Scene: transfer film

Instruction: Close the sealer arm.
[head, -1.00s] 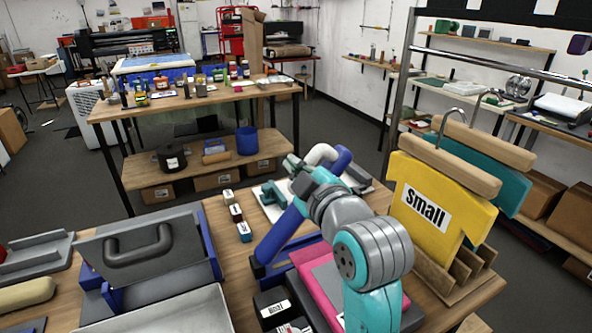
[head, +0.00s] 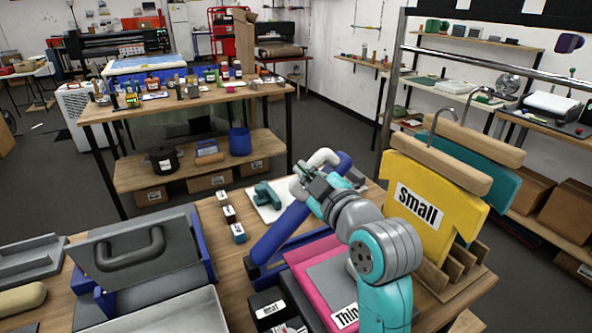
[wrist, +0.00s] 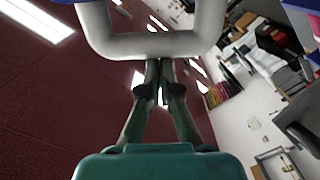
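The blue sealer arm (head: 283,233) slants up over the sealer bed, raised, its hinge end at the lower left. Its pale grey handle (head: 322,156) sits at the upper end. My gripper (head: 305,172) is beside the handle, just left of and below it in the head view. In the wrist view the U-shaped handle (wrist: 155,44) crosses above my gripper (wrist: 160,64), whose two slim fingers come together with only a thin slit between them. The fingertips end at the handle's crossbar; I cannot tell whether they touch it. Nothing shows between the fingers.
A yellow shirt form marked Small (head: 437,205) stands to the right. A heat press (head: 140,250) stands at left, with small labelled blocks (head: 230,215) between.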

